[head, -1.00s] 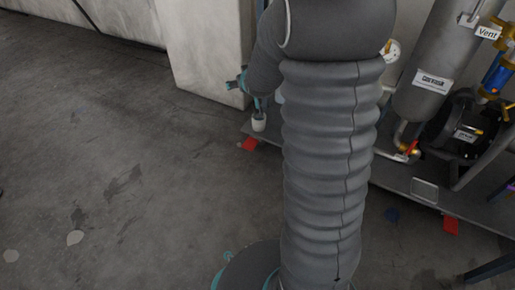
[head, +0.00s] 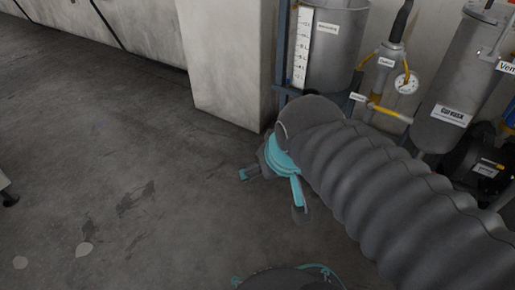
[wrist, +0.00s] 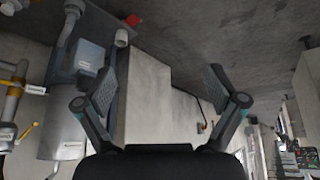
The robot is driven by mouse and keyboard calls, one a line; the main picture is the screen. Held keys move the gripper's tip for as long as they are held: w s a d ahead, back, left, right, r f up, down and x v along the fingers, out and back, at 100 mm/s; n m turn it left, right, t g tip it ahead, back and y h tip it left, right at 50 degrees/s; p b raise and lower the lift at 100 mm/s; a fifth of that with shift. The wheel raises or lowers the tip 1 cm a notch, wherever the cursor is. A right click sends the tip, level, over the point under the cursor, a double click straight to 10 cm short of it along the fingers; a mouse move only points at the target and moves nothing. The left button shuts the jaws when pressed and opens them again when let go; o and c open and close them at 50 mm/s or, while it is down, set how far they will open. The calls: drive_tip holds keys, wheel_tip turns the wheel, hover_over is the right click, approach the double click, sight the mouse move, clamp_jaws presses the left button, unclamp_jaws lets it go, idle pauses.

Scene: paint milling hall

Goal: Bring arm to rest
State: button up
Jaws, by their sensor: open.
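My gripper (head: 272,194) shows near the middle of the head view, at the end of my grey sleeved arm, which reaches in from the lower right. Its teal-trimmed fingers are spread above the concrete floor, left of the skid equipment. In the wrist view my gripper (wrist: 158,88) has its two dark fingers wide apart with nothing between them. That view appears upside down, with the floor at the top.
A pale concrete pillar (head: 222,65) stands behind my gripper. A grey tank with a level scale (head: 336,48), a pressure gauge (head: 406,84), yellow-handled piping and a labelled cylinder (head: 452,85) stand close to my arm. The floor (head: 110,150) at left is mostly clear.

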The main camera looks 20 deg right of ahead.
drive_tip(key=shift+s+a+f, duration=0.1)
drive_tip(key=shift+s+a, duration=0.05)
drive_tip(key=shift+s, duration=0.75)
wheel_tip(320, 180, up, 9)
drive_tip(key=p, duration=0.8)
drive_tip(key=shift+p, duration=0.35)
drive_tip(key=shift+f, duration=0.1)
